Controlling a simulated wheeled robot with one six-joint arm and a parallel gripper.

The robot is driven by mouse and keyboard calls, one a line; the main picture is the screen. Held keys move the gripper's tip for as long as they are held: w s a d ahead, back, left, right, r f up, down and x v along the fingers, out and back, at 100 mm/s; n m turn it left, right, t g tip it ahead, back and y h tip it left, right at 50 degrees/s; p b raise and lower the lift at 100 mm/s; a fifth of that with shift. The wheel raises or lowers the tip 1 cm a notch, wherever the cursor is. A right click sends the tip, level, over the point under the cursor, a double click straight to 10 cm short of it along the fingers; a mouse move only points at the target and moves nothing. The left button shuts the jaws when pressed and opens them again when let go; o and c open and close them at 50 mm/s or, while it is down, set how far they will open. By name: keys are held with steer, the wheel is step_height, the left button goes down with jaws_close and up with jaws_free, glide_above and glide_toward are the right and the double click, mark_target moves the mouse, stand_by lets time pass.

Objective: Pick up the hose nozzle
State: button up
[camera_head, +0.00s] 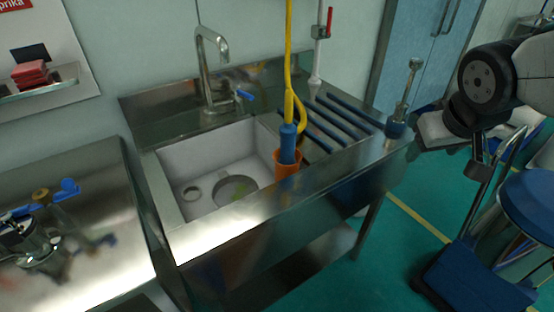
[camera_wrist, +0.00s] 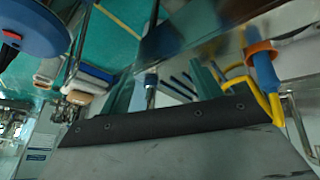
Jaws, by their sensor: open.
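In the head view my arm is at the right, beyond the drainboard and well away from the nozzle.
The steel sink (camera_head: 165,200) has a tall tap (camera_head: 207,60). Blue bars (camera_head: 328,122) lie on the drainboard, and a metal fixture with a blue base (camera_head: 397,128) stands at its right end. A blue stool (camera_head: 532,200) is at the right. Green floor is open before the sink.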

steer(key=w+a+f+n+t+y, duration=0.1)
steer(key=w+a+f+n+t, duration=0.2)
steer(key=w, duration=0.8)
steer(key=n+y, duration=0.6)
steer(key=y, duration=0.5)
glide_toward(295, 135)
steer(key=x, duration=0.7)
steer(key=shift+a, duration=0.1)
steer(key=x, duration=0.6)
steer(key=shift+a+f, duration=0.1)
steer(key=shift+f, duration=0.3)
steer(key=shift+w+a+f, duration=0.15)
steer(key=shift+w+a, duration=0.2)
steer(key=shift+t, duration=0.3)
steer(key=c, duration=1)
